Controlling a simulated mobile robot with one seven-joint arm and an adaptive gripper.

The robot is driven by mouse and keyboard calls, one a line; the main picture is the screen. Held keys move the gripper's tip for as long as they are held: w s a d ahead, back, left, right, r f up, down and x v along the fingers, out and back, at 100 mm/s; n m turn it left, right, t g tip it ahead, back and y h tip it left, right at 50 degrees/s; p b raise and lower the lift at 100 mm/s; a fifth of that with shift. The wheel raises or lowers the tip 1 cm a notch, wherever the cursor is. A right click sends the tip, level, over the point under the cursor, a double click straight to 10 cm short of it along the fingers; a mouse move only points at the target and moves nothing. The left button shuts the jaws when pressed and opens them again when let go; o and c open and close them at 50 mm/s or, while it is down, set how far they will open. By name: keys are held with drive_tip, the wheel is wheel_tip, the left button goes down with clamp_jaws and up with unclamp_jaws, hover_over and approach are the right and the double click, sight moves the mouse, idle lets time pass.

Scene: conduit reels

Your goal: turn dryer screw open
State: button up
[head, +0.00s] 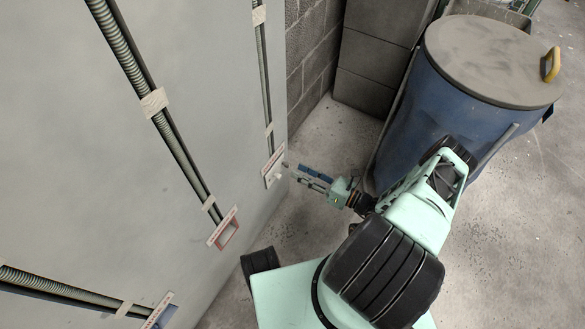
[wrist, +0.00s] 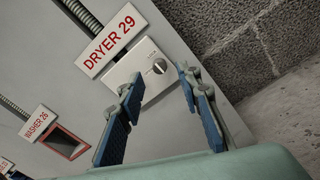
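A white control box (wrist: 136,66) sits on the grey panel under a sign (wrist: 112,42) reading DRYER 29 in red. A round knob (wrist: 159,66) with a dark slot, likely the dryer screw, is on the box face. In the head view the box (head: 272,176) is small, at the panel's right edge. My gripper (wrist: 160,77) is open and empty, its blue-padded fingers apart, with the knob showing between them in the wrist view. In the head view my gripper (head: 293,172) points left at the box, close to it. Whether the fingertips touch the box is unclear.
A WASHER 26 sign (wrist: 38,126) and red-framed opening (wrist: 62,141) are left of the box. Ribbed conduits (head: 150,98) run along the panel. A block wall (head: 308,55) stands behind. A blue barrel (head: 440,105) with a lid is close to my arm.

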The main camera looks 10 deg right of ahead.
sight(289, 166)
drive_tip(key=shift+x, duration=2)
drive_tip(key=shift+c, duration=0.5)
clamp_jaws()
